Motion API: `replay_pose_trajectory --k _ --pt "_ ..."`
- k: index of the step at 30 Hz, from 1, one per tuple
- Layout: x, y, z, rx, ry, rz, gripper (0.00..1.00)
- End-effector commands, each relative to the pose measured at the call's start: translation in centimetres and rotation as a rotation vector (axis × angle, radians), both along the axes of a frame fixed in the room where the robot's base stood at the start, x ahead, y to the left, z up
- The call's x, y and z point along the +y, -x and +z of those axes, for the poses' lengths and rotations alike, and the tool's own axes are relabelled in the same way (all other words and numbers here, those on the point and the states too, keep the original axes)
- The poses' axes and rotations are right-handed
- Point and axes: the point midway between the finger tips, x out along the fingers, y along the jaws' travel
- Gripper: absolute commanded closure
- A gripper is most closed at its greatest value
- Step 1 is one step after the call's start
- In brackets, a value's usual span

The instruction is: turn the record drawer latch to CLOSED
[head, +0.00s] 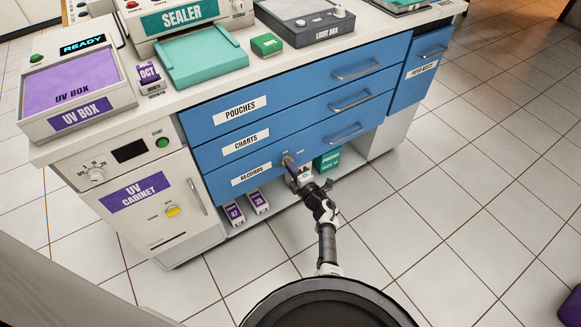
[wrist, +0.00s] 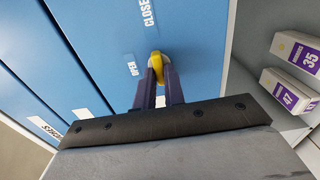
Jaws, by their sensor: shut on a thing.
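The yellow record drawer latch (wrist: 156,60) is on the blue front of the records drawer (head: 225,187), the lowest of the three wide drawers. In the wrist view my gripper (wrist: 158,72) has its two dark purple fingers shut on the latch, one on each side. The OPEN label (wrist: 132,67) is just beside the latch. The CLOSED label (wrist: 148,12), partly cut off, is farther from it. In the head view my gripper (head: 291,168) reaches the drawer front; the latch is small there, and its exact angle is hard to tell.
Purple-labelled boxes (head: 234,213) and a green box (head: 327,160) stand on the shelf under the drawers. The drawer handle (head: 345,134) is right of the latch. The UV cabinet (head: 150,205) is at left.

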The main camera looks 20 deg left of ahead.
Motion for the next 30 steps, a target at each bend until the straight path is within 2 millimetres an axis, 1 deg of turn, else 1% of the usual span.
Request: replay_pose_trajectory --k 2,3,7,8,16,20,23,30 --pt "0.0 0.0 0.0 -0.001 0.002 -0.001 1.0" --pt "0.0 0.0 0.0 -0.001 0.002 -0.001 0.87" --pt "0.0 0.0 0.0 -0.001 0.002 -0.001 0.7" --pt "0.0 0.0 0.0 0.0 0.001 0.0 0.67" --pt "-0.1 0.0 0.0 -0.001 0.001 -0.001 0.67" --pt "-0.8 0.5 0.2 -0.001 0.001 -0.003 0.67" --pt "-2.0 1.3 0.3 0.0 -0.001 -0.006 0.67" --pt "-6.3 4.8 0.3 0.002 -0.003 -0.008 0.67"
